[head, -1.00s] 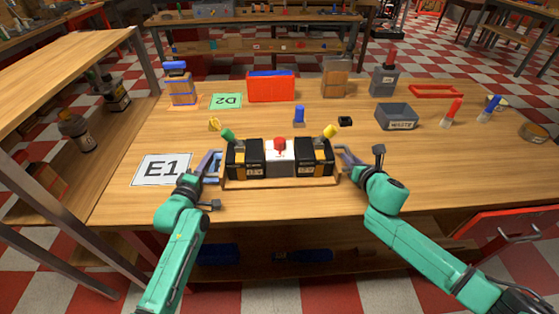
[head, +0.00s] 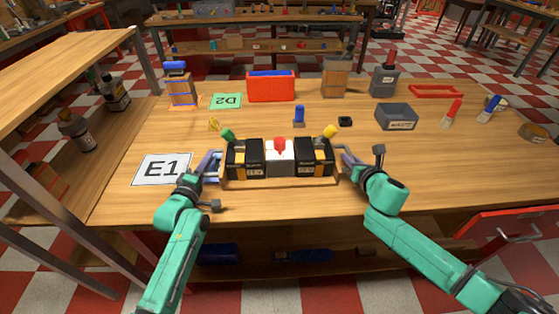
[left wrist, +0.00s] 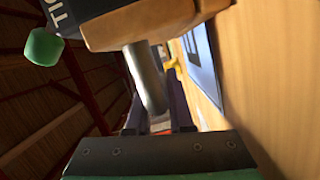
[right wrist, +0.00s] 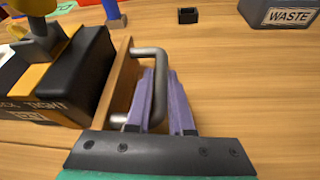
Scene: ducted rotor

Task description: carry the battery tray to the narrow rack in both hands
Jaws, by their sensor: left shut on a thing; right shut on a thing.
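The battery tray (head: 280,182) is a low wooden tray near the front middle of the table. It holds black and yellow battery blocks (head: 245,160) around a white block with a red knob (head: 280,145). A grey bar handle stands out at each end. My left gripper (head: 213,163) is shut on the left handle, which shows in the left wrist view (left wrist: 148,80). My right gripper (head: 346,160) is shut on the right handle, seen in the right wrist view (right wrist: 150,52). I cannot tell whether the tray is clear of the table.
A wooden shelf unit (head: 60,62) stands left of the table; I cannot tell whether it is the narrow rack. An E1 card (head: 161,169) lies left of the tray.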

